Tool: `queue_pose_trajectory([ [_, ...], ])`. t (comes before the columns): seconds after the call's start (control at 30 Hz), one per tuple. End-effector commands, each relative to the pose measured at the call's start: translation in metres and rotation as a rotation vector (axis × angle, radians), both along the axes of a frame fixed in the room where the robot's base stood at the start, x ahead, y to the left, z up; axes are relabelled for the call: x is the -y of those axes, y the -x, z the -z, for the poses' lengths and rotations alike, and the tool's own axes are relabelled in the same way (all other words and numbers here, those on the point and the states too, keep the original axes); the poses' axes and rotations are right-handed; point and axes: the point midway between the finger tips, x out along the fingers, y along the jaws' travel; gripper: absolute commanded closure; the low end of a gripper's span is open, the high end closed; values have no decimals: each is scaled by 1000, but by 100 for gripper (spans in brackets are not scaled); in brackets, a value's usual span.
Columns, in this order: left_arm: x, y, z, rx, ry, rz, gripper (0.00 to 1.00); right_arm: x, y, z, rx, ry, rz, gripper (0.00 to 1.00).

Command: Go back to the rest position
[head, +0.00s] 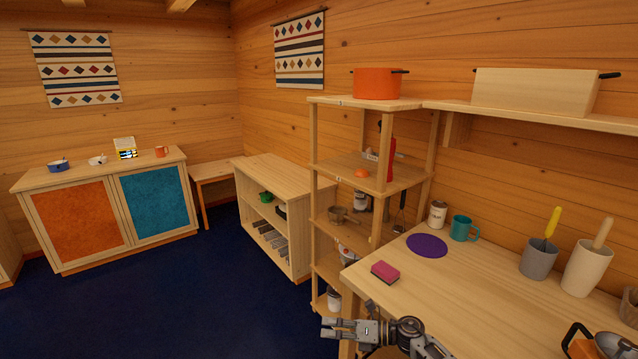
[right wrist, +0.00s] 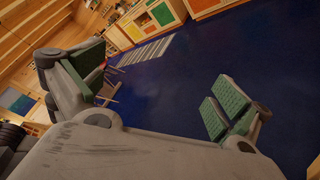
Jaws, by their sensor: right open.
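My right gripper (head: 342,328) is at the bottom of the head view, in front of the near corner of the wooden worktop (head: 470,300). Its fingers point left. In the right wrist view its green-padded fingers (right wrist: 160,95) stand wide apart with nothing between them, over the dark blue floor (right wrist: 165,100). My left gripper does not show in either view.
A pink sponge (head: 385,272) lies near the worktop's corner, close to my right gripper. A purple disc (head: 427,246), a teal mug (head: 463,228) and a grey pot (head: 538,258) stand further back. An open shelf (head: 350,170) adjoins the worktop. The blue floor (head: 180,290) at left is clear.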

Motion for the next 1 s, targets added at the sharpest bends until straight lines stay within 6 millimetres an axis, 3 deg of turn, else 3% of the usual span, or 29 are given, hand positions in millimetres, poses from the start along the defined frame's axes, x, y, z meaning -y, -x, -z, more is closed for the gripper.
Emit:
queue_pose_trajectory([
  [0.27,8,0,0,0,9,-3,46,46,-17,88,-409,-222,392,0],
  [0.47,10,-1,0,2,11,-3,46,88,-7,163,-683,-351,659,0],
  [0.77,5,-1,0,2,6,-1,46,147,44,274,-1035,-501,1019,0],
  [1.0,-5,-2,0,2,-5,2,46,185,110,354,-1274,-591,1285,0],
])
